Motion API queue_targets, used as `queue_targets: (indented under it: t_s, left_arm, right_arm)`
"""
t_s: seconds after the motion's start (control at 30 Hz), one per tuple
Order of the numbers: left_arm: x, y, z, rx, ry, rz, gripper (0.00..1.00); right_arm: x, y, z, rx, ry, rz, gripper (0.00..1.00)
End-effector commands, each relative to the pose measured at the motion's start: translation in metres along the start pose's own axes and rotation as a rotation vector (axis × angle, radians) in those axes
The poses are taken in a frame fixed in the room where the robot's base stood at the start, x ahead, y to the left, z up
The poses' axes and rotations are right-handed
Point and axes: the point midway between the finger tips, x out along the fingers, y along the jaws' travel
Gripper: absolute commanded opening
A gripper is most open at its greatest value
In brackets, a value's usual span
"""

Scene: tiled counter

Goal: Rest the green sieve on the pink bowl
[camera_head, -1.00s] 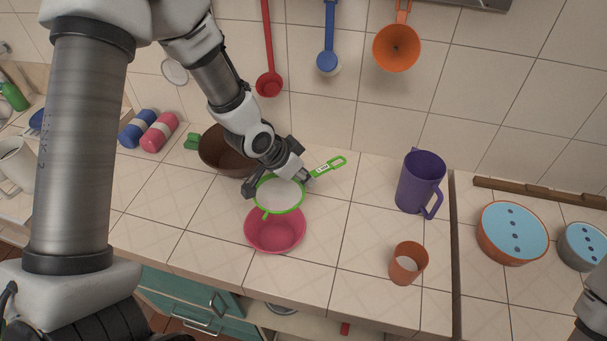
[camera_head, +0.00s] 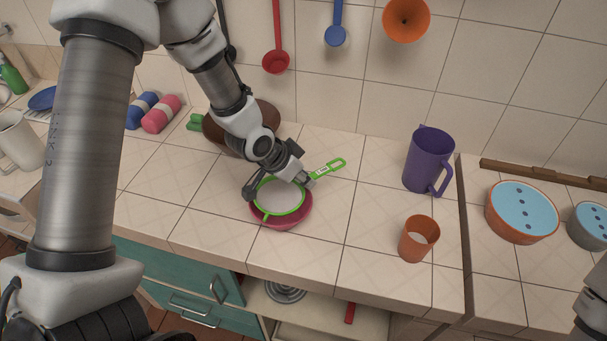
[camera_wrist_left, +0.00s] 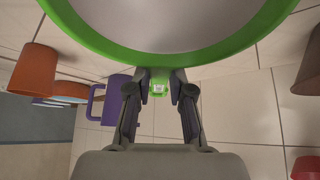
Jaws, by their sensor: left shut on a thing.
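The green sieve (camera_head: 280,194) has a green rim, a pale mesh and a green handle that points up and right. My left gripper (camera_head: 303,179) is shut on the sieve near the base of its handle. In the left wrist view the two fingers (camera_wrist_left: 160,84) close on the handle, with the rim above them. The pink bowl (camera_head: 288,224) stands on the counter right below the sieve, mostly covered by it. The sieve looks level over the bowl; I cannot tell whether they touch. My right gripper is out of view.
A brown bowl (camera_head: 262,113) stands behind my left gripper. A purple jug (camera_head: 427,160) and an orange cup (camera_head: 418,240) stand to the right. Utensils hang on the tiled wall. The counter's front edge (camera_head: 340,263) is close to the bowl. Tiles between bowl and cup are clear.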

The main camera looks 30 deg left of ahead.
Motion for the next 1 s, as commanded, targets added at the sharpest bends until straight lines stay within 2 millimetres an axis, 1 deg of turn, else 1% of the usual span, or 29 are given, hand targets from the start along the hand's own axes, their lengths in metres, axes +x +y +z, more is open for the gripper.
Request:
queue_targets:
  t_s: [0.03, 0.1, 0.67, 0.7, 0.73, 0.77, 1.0]
  left_arm:
    - [0.0056, -0.0001, 0.0036, 0.000, 0.000, 0.000, 0.00]
    - [0.0081, -0.0001, 0.0053, 0.000, -0.001, 0.000, 0.00]
    - [0.0108, 0.0004, 0.0078, -0.001, -0.003, 0.001, 0.00]
    - [0.0103, 0.0004, 0.0075, -0.001, -0.003, 0.001, 0.35]
    - [0.0102, 0.0004, 0.0075, -0.001, -0.003, 0.001, 0.46]
    - [0.0102, 0.0004, 0.0075, -0.001, -0.003, 0.001, 0.50]
    - [0.0099, 0.0001, 0.0068, 0.000, -0.001, 0.000, 0.50]
  right_arm:
    - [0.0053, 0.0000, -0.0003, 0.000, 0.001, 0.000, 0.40]
    - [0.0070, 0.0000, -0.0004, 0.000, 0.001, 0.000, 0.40]
    - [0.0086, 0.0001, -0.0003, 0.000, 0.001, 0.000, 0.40]
    - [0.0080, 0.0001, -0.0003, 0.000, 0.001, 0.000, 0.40]
    - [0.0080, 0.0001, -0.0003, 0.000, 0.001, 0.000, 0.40]
    - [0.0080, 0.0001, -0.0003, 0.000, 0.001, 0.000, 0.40]
    - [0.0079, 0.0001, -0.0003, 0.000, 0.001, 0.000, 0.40]
